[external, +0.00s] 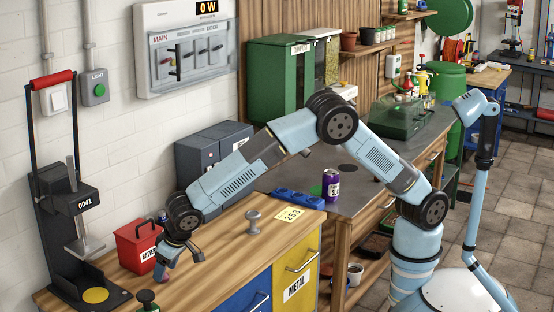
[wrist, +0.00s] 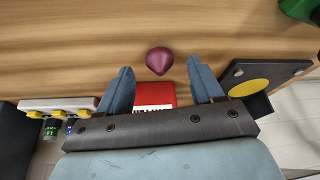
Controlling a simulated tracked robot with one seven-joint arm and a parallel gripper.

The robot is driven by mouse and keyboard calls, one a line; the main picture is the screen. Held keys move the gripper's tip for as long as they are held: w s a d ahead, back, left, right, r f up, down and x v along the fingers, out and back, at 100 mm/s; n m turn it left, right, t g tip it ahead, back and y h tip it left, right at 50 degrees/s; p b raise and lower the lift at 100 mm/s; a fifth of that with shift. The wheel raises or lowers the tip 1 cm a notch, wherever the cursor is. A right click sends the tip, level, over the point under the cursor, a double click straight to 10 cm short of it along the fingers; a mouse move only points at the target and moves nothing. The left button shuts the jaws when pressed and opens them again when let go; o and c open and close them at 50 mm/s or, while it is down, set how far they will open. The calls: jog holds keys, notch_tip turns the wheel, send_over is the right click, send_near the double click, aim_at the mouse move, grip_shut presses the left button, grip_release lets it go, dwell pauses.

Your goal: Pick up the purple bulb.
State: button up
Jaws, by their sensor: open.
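The purple bulb (wrist: 159,60) is a small dark purple, rounded shape with a point, on the wooden worktop in the wrist view. It shows in the gap between my two fingertips, apart from both fingers. In the external view it is mostly hidden by my gripper (external: 181,256), which points down low over the front of the wooden bench (external: 222,235). In the wrist view my gripper (wrist: 159,77) has its fingers wide apart with nothing held. The height left between fingertips and bulb is hard to tell.
A red battery box (external: 136,246) stands close beside my gripper. A black press (external: 57,200) with a yellow disc (external: 95,295) is left of it.

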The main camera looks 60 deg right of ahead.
jog(key=shift+x, duration=1.1)
jog(key=c, duration=1.1)
